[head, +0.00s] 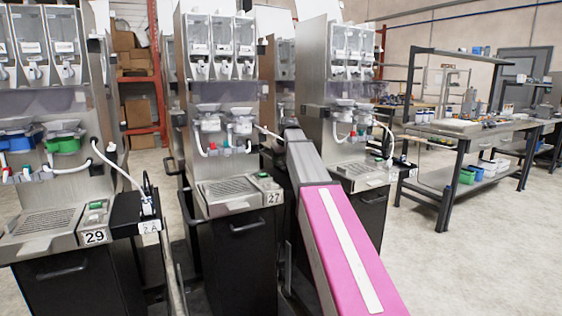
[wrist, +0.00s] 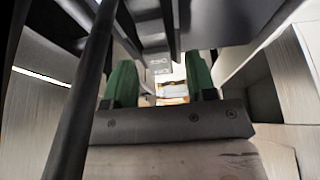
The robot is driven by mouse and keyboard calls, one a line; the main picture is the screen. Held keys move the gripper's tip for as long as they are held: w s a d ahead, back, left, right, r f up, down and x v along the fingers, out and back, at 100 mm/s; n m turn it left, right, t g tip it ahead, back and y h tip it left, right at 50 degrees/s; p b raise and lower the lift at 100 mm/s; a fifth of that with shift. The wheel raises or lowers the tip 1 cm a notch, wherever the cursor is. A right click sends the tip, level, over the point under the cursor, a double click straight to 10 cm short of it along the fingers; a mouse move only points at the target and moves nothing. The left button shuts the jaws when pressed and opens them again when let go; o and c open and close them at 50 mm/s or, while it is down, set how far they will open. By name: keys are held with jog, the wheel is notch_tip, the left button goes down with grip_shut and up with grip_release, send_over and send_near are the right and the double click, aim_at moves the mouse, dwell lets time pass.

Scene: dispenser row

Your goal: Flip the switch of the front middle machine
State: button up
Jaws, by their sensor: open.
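The front middle machine (head: 230,120) is a steel dispenser marked 27, with clear hoppers on top and a drip tray below. A small panel to the right of its drip tray carries a green switch (head: 264,175). I cannot tell the switch's position. My grey and pink arm reaches away between this machine and the one to its right, and its far end is hidden in the head view. My gripper (wrist: 161,70) shows in the wrist view with two green fingers apart and nothing between them. The switch cannot be made out in the wrist view.
A machine marked 29 (head: 85,130) stands at the left, with a dark box and white cable beside it. Another machine (head: 345,100) stands right of my arm. A workbench (head: 455,137) is at the right, with open floor before it. Dark bars and panels crowd the wrist view.

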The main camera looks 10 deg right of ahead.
aim_at(281, 163)
jog(key=c, duration=0.9)
jog(key=shift+w+a+r+g+h, duration=0.1)
jog(key=shift+w+g+h, duration=0.25)
jog(key=shift+g, duration=0.55)
jog(key=shift+g+h, duration=0.25)
jog(key=shift+g, duration=0.65)
jog(key=o, duration=0.9)
notch_tip(281, 163, up, 11)
jog(key=shift+s, duration=0.3)
